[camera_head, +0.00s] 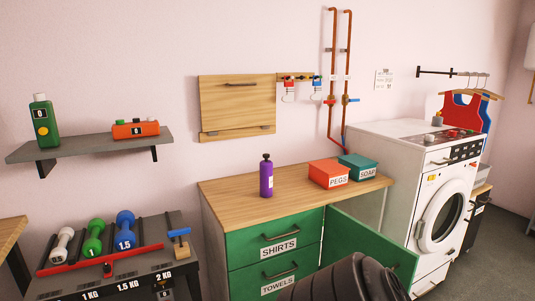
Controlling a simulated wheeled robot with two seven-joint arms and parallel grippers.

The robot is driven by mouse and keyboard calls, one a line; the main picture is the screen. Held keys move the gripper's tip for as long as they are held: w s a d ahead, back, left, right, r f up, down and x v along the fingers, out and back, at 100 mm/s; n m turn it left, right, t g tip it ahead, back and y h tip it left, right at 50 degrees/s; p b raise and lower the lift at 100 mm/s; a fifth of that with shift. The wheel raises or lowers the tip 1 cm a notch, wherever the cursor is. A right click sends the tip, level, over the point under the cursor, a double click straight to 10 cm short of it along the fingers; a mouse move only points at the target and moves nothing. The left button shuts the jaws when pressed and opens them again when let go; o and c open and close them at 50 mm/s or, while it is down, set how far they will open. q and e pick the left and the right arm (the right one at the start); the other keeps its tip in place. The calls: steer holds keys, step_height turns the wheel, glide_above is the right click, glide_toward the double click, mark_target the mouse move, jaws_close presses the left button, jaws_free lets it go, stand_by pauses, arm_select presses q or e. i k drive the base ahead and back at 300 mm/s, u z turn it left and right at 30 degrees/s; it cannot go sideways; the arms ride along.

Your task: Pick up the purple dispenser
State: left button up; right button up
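The purple dispenser (266,176) stands upright on the wooden top of the green-drawered cabinet (232,190), left of its middle. It is a slim bottle with a dark pump top and a pale label on its side. Nothing touches it, and it is fully visible. Neither of my grippers shows in the head view.
An orange-red PEGS box (328,174) and a teal SOAP box (357,167) stand right of the dispenser. The cabinet's green door (365,243) stands open. A washing machine (425,190) is to the right. A dumbbell rack (110,262) and wall shelf (90,146) are left.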

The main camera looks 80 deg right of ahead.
mark_target(266, 168)
steer(key=z, duration=2.55)
steer(key=i, duration=1.25)
